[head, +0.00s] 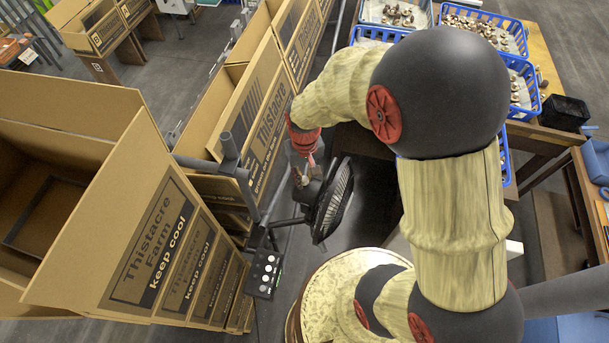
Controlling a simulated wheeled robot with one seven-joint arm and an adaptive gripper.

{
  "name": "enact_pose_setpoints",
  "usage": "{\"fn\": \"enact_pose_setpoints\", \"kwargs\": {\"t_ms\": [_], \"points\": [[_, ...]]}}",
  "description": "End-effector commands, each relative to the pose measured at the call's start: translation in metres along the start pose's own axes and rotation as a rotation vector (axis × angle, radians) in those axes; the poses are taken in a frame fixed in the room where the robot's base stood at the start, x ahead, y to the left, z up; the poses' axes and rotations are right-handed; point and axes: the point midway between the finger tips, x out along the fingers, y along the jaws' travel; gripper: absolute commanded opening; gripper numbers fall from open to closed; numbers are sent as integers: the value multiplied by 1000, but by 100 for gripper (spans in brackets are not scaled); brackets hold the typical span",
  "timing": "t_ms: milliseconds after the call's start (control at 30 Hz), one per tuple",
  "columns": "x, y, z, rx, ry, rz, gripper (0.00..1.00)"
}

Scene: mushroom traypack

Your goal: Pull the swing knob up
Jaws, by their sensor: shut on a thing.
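A black fan (335,200) is mounted on a grey pole beside the cardboard boxes, its round cage facing right. The swing knob belongs on top of the motor housing (308,191) behind the cage; it is hidden at my fingertips and too small to make out. My gripper (309,170) points down from the end of my arm, right over the housing. Its fingers are shut on the knob, as far as this view shows. I cannot tell how far up the knob stands.
A control box (264,273) with several round buttons sits low on the fan's stand. Open cardboard boxes (150,240) crowd the left side. Blue baskets (525,70) of mushrooms stand on a table at upper right.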

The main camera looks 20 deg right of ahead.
Motion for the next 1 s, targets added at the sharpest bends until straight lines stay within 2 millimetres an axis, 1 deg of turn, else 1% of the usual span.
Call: {"fn": "enact_pose_setpoints", "kwargs": {"t_ms": [400,600,800,833,1000], "points": [[0,0,0,0,0,0,0],[-18,0,0,0,1,0,0],[-17,0,-1,0,2,0,0],[-17,0,-1,0,2,0,20],[-17,0,-1,0,2,0,30]]}}
